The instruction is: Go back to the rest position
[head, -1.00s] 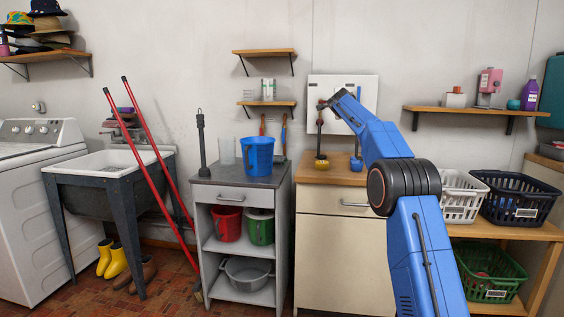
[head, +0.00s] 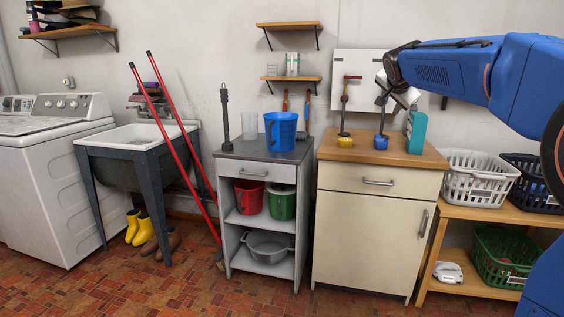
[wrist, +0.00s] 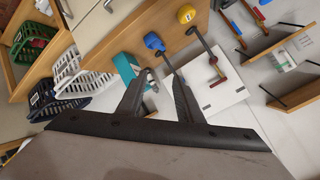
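My gripper shows in the wrist view (wrist: 161,75) with its two dark fingers spread apart and nothing visibly held between them. In the head view, my blue arm reaches in from the right, and its wrist end is above the wooden-topped cabinet (head: 377,198). A blue-based plunger-like tool (head: 381,142) stands upright on that cabinet, just below my gripper. Its handle runs close to the fingers in the wrist view; I cannot tell whether they touch. A yellow-based tool (head: 345,141) with a red piece (head: 345,97) high on its handle stands to its left.
A teal box (head: 416,131) stands at the cabinet's right end. A white board (head: 358,78) is on the wall behind. White (head: 474,180) and black baskets (head: 535,182) sit on the right shelf unit. A grey cabinet with a blue bucket (head: 281,132) is left. Floor in front is clear.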

